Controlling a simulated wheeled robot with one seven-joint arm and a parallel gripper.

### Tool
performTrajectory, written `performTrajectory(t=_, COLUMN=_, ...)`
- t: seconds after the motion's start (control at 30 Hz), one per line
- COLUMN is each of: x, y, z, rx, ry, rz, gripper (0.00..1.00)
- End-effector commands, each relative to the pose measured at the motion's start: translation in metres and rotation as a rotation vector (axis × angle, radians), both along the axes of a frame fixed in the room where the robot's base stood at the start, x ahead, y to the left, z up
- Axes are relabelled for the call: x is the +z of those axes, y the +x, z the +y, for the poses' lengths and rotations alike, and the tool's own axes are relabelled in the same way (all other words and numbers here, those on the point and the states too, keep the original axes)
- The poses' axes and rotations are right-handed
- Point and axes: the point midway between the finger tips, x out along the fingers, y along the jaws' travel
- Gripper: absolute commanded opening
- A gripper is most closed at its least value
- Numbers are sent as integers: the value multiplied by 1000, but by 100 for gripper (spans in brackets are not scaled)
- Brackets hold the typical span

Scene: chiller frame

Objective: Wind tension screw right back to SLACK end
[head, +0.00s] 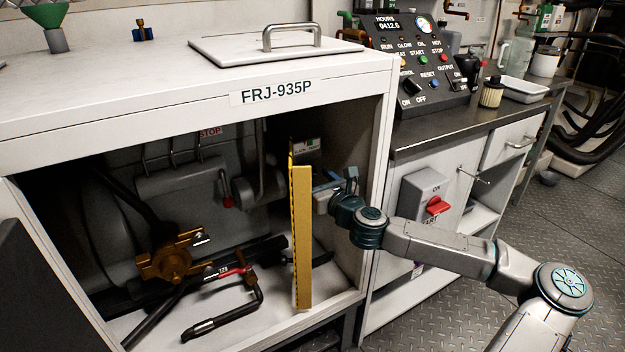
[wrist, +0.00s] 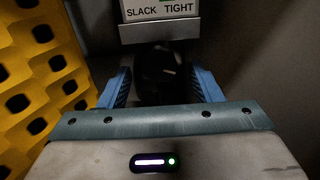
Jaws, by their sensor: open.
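A dark rounded knob, seemingly the tension screw's head (wrist: 163,72), sits in shadow below a white SLACK / TIGHT plate (wrist: 160,10) in the wrist view. A bit of green shows at the plate's top edge, between the two words; the rest of the scale is cut off. My gripper (wrist: 163,88) is open, with one blue finger on each side of the knob. Whether either finger touches it I cannot tell. In the head view my gripper (head: 327,187) reaches into the right side of the cabinet, partly behind a yellow guard; the knob is hidden there.
The yellow perforated guard (head: 302,238) stands upright just left of my gripper; it also fills the left of the wrist view (wrist: 40,75). The cabinet's right wall (head: 372,190) is close on the other side.

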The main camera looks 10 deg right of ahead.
Motion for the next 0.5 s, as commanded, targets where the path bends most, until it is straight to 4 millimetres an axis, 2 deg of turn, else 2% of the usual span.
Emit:
performTrajectory(t=0.2, x=0, y=16, z=5, rx=-1, ry=0, rz=0, gripper=59)
performTrajectory(t=0.5, x=0, y=18, z=6, rx=0, ry=0, rz=1, gripper=59)
